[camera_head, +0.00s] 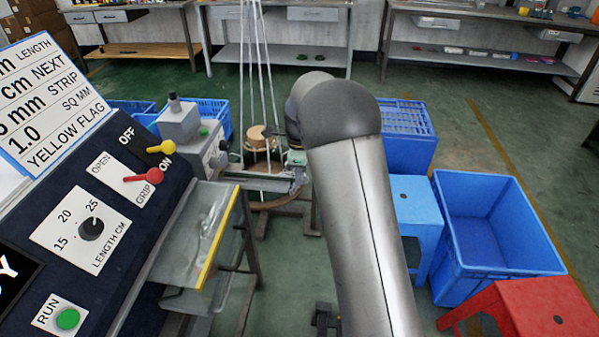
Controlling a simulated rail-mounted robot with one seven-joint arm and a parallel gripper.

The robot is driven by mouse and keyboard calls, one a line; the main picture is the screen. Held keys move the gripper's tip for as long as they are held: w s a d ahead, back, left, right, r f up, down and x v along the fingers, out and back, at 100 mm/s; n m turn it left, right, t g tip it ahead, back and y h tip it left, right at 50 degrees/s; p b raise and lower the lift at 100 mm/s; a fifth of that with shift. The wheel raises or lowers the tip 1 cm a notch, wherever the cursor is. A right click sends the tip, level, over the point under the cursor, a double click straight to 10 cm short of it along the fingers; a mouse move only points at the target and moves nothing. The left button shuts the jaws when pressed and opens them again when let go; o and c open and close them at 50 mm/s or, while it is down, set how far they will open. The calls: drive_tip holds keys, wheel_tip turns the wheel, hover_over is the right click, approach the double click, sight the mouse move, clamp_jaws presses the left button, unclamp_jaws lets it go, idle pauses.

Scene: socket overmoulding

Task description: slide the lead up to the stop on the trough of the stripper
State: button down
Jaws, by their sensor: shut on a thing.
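The stripper (182,124) is a grey box-shaped machine standing just beyond the control panel, left of centre. Its trough (252,180) is a narrow grey channel running right from the machine. My gripper (296,166) is at the right end of the trough, small and partly hidden behind my arm. It is shut on the lead, but the lead itself is too small and covered to make out. I cannot tell where the lead's tip lies relative to the stop, which I cannot make out either.
A control panel (130,200) with yellow and red levers, a length knob and a green RUN button fills the left. Pale cords rise by a wooden spool (262,138) behind the trough. A clear tray (195,235), blue crates (490,228) and a red stool (535,305) stand around.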

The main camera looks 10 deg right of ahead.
sight(278, 178)
drive_tip(key=shift+a, duration=0.2)
drive_tip(key=shift+w+a+p, duration=0.35)
drive_tip(key=shift+a+p, duration=0.05)
drive_tip(key=shift+a, duration=0.55)
drive_tip(key=shift+w+a+p, duration=0.35)
drive_tip(key=shift+a+p, duration=0.05)
drive_tip(key=shift+a, duration=0.5)
drive_tip(key=shift+w+a+p, duration=0.35)
drive_tip(key=shift+a+p, duration=0.05)
drive_tip(key=shift+a, duration=0.55)
drive_tip(key=c, duration=1.3)
unclamp_jaws()
drive_tip(key=shift+o, duration=0.2)
drive_tip(key=shift+r, duration=0.1)
wheel_tip(278, 178, up, 16)
drive_tip(key=s+d+r+n+p, duration=0.35)
drive_tip(key=s+n, duration=0.25)
drive_tip(key=s, duration=0.4)
drive_tip(key=s+f+n+p, duration=0.1)
drive_tip(key=s+f+n, duration=0.1)
drive_tip(key=s+n, duration=0.6)
drive_tip(key=s+d+f+n+p, duration=0.1)
drive_tip(key=s+n, duration=0.7)
drive_tip(key=s, duration=1.2)
drive_tip(key=shift+d+f, duration=0.2)
drive_tip(key=shift+f, duration=0.65)
